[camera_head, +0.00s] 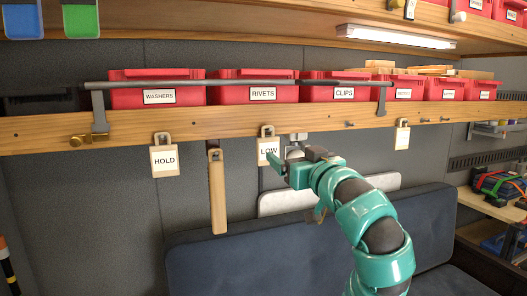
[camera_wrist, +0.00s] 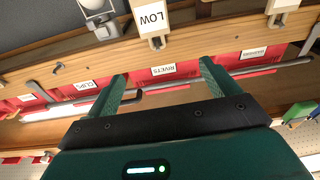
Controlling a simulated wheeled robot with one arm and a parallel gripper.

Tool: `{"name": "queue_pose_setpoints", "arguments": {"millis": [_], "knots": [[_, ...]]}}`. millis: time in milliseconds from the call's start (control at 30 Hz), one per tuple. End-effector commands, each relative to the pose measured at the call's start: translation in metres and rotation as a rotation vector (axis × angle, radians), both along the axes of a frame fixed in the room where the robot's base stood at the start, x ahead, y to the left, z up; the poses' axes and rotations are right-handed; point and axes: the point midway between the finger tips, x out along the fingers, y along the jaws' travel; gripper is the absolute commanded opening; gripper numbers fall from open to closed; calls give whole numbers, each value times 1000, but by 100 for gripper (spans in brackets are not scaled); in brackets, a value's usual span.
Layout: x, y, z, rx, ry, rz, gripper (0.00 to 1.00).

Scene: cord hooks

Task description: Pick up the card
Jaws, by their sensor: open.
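Several cards hang along the front of the wooden shelf rail. A white card marked LOW (camera_head: 268,150) hangs near the middle, just left of and beside my gripper. One marked HOLD (camera_head: 164,160) hangs further left, and a smaller card (camera_head: 402,136) hangs at the right, its print too small to read. My gripper (camera_head: 283,168) is open and empty, near the LOW card's lower right. In the wrist view the two green fingers of my gripper (camera_wrist: 163,68) stand apart, and the LOW card (camera_wrist: 152,18) shows upside down beyond their tips, not between them. Any contact cannot be told.
A wooden strip (camera_head: 217,190) hangs between the HOLD and LOW cards. A grey bar (camera_head: 230,83) runs before the red bins (camera_head: 157,88). A grey fitting (camera_head: 295,146) is right beside the LOW card. A dark blue seat back (camera_head: 250,255) stands below.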

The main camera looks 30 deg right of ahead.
Motion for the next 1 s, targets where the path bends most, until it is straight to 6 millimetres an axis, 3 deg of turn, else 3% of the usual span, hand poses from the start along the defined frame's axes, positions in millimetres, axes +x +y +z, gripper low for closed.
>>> {"name": "queue_pose_setpoints", "arguments": {"millis": [167, 933, 1000], "knots": [[5, -7, -20, 36, 87, -24, 87], [53, -18, -16, 47, 88, -22, 87], [66, -21, -17, 43, 87, -23, 87]]}}
